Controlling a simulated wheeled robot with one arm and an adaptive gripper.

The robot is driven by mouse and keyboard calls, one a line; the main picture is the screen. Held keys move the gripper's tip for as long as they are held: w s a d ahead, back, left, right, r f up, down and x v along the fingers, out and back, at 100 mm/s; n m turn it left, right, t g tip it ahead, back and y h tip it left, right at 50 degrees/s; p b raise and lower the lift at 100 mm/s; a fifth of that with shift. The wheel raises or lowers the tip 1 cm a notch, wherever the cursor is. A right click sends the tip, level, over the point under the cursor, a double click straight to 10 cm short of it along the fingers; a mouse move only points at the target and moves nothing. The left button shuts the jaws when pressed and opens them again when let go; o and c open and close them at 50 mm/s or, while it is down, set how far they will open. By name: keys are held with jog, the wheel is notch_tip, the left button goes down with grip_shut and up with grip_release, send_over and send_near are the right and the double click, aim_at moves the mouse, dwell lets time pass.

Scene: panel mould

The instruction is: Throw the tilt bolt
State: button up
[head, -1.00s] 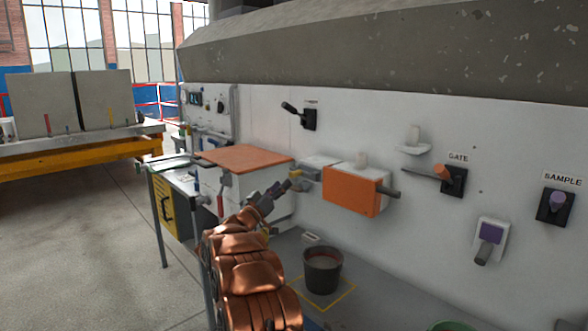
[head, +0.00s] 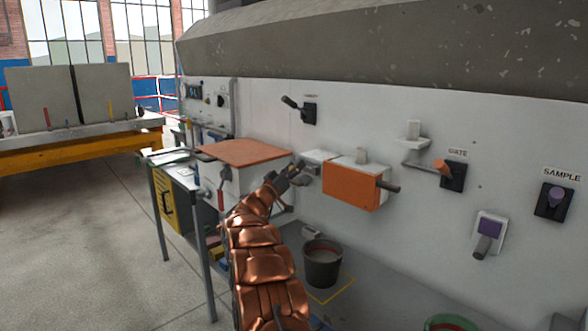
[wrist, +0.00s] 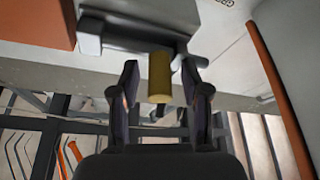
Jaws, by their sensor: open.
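A short brass-coloured knob (wrist: 159,80), which I take for the tilt bolt's handle, sticks out from a dark grey block (wrist: 128,28) in the wrist view. My gripper (wrist: 160,70) is open, with one finger on each side of the knob and a gap showing on both sides. In the head view my gripper (head: 296,171) is at the grey block (head: 320,156), left of the orange box (head: 350,187). The knob is hidden there. I can read no label for the bolt.
The orange box has a dark handle (head: 388,187) on its right. GATE (head: 446,168) and SAMPLE (head: 555,199) levers are further right on the white panel. A bucket (head: 322,265) stands below. An orange-topped bench (head: 245,152) is left of my gripper.

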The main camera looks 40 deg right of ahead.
grip_shut()
dwell(0.6)
